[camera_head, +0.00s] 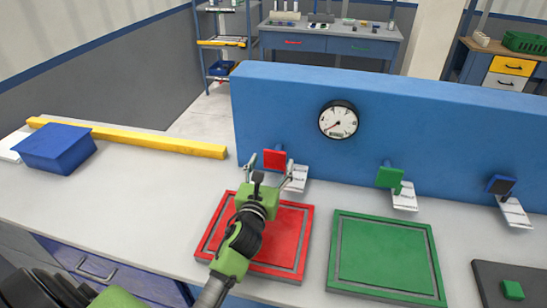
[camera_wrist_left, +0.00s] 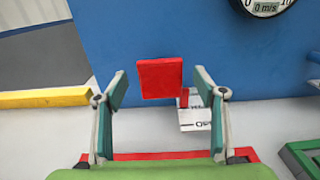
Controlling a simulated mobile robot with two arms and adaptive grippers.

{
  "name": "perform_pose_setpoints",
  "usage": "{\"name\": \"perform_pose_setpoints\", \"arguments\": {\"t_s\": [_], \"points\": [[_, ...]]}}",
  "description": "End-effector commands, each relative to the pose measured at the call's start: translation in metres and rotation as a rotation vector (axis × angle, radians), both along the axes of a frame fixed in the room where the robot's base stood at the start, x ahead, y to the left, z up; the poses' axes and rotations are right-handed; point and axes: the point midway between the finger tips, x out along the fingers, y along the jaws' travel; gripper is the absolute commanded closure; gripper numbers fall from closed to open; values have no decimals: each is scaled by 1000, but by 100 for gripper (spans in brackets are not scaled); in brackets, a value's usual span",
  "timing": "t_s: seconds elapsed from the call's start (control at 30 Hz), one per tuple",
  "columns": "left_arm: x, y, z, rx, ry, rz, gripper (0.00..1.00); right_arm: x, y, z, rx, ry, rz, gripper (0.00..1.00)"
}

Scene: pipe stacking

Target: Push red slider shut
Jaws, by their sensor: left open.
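The red slider (camera_head: 275,160) is a small red square plate standing out from the front of the blue wall panel. It also shows in the left wrist view (camera_wrist_left: 160,78), with a short red stem behind its lower right. My left gripper (camera_head: 270,172) is open just in front of the red slider. In the left wrist view its two fingers (camera_wrist_left: 161,90) stand one on each side of the red plate, with gaps, and nothing is held. How deep the fingers reach past the plate is hard to tell. My right gripper is not in view.
A white labelled plate (camera_head: 297,181) lies below the red slider. A red tray (camera_head: 305,232) and green tray (camera_head: 438,262) lie in front. A blue box (camera_head: 56,148) and yellow bar (camera_head: 150,143) are left.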

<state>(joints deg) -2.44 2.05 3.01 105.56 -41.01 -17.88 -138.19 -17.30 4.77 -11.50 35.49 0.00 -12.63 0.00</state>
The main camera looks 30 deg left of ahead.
Motion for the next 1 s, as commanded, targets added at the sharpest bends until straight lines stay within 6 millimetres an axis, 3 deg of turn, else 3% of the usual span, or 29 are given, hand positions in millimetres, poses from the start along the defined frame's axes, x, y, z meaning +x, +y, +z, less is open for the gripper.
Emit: {"name": "perform_pose_setpoints", "arguments": {"t_s": [0.2,0.53,0.57,0.77,0.87,1.0], "points": [[23,6,0,-1,0,0,36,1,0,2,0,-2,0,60],[26,7,0,0,0,0,36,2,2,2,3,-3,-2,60],[26,7,0,0,0,0,39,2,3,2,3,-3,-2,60],[26,7,0,0,0,0,91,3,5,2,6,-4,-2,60],[28,7,0,0,0,-1,92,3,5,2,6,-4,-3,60],[46,11,-1,0,-1,-3,92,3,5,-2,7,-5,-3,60]]}}
